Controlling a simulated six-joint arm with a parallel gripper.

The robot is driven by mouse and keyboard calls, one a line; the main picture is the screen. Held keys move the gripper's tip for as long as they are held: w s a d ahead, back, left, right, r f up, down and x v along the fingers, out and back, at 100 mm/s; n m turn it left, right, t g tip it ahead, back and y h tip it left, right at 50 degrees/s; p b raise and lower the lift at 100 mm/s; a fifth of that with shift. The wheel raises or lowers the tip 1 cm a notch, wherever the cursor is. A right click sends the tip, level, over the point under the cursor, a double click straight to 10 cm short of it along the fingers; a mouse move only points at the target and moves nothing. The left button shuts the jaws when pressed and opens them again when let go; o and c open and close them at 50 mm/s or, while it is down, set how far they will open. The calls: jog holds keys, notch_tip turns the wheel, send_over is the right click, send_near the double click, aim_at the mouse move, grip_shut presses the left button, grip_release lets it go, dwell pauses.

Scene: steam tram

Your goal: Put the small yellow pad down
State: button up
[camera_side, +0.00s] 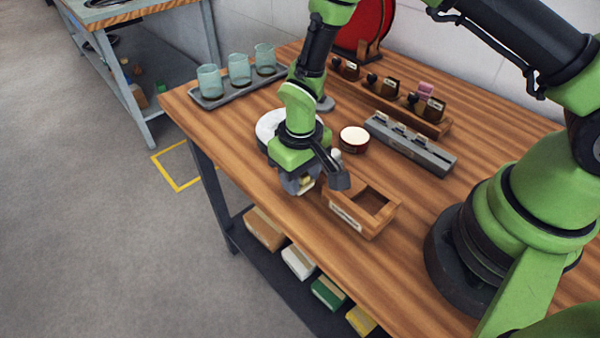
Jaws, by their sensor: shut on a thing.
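My gripper (302,187) points down near the front edge of the wooden table (240,150). It is shut on the small yellow pad (306,182), of which only a small patch shows between the fingers. The rest of the pad is hidden by the gripper. I cannot tell whether the pad touches the table top. A wooden box (346,222) with a label on its front and an open compartment stands just right of my gripper.
A white round dish (268,123) lies behind my gripper, partly hidden. A round tin (354,139), a grey rack (430,155) and a wooden rack (400,112) with small bottles stand further back. A grey tray (215,101) holds three glasses.

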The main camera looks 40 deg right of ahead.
jog(key=shift+f, duration=0.15)
jog(key=o, duration=0.8)
jog(key=shift+o, duration=0.2)
jog(key=s+d+r+m+t+y, duration=0.1)
jog(key=s+d+r+t, duration=0.15)
jog(key=r, duration=1.05)
jog(key=s+d+r+m+t, duration=0.1)
jog(key=s+d+r, duration=0.15)
jog(key=r, duration=1.05)
jog(key=s+d+r+m+t+y, duration=0.1)
jog(key=s+r, duration=0.4)
jog(key=s, duration=0.6)
jog(key=shift+s+d+m+t, duration=0.15)
jog(key=shift+d+m+t, duration=0.35)
jog(key=shift+t, duration=0.85)
